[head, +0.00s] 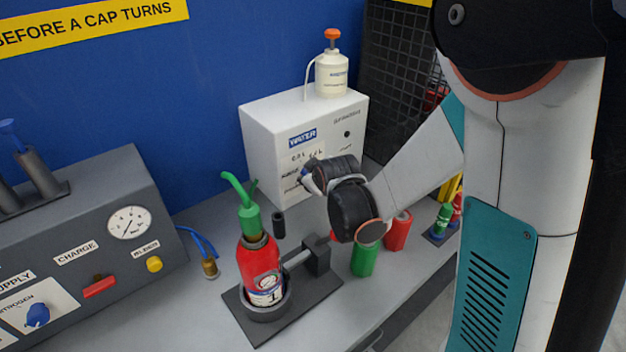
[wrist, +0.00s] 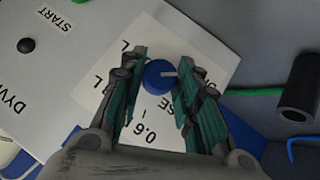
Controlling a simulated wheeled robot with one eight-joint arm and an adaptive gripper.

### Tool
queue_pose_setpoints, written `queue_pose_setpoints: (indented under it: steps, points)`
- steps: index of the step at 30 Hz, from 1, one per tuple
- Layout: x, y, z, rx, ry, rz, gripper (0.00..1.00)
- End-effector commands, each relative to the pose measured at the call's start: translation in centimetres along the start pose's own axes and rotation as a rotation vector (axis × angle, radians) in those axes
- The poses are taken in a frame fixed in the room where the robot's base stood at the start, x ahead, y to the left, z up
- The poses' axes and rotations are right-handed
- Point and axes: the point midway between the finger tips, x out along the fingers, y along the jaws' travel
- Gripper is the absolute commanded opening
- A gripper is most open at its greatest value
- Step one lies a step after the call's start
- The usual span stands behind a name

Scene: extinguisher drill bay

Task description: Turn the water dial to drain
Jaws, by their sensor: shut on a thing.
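The white water box (head: 262,130) stands on the bench against the blue wall, with a blue WATER label on its front. Its blue dial (wrist: 156,79) shows in the wrist view, with a pale pointer mark toward the right. The dial sits on a white plate (wrist: 210,62) with lettering that is partly covered, and I cannot make out a drain mark. My gripper (wrist: 161,66) has its two fingers on either side of the dial, shut on it. In the head view my gripper (head: 310,180) is at the box's front and hides the dial.
A red extinguisher (head: 260,268) with a green top stands in a clamp in front of the box. Green (head: 364,262) and red (head: 398,232) cylinders stand beneath my arm. A grey charge console (head: 85,235) is at left. A white bottle (head: 332,75) tops the box.

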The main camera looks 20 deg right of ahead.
Motion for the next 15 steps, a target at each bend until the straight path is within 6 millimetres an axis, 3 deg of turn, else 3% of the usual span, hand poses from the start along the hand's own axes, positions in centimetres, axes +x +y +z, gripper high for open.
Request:
queue_pose_setpoints:
  steps: [15]
  points:
    - [-0.01, -0.11, 0.04, -0.069, -0.001, 0.069, 0.06]
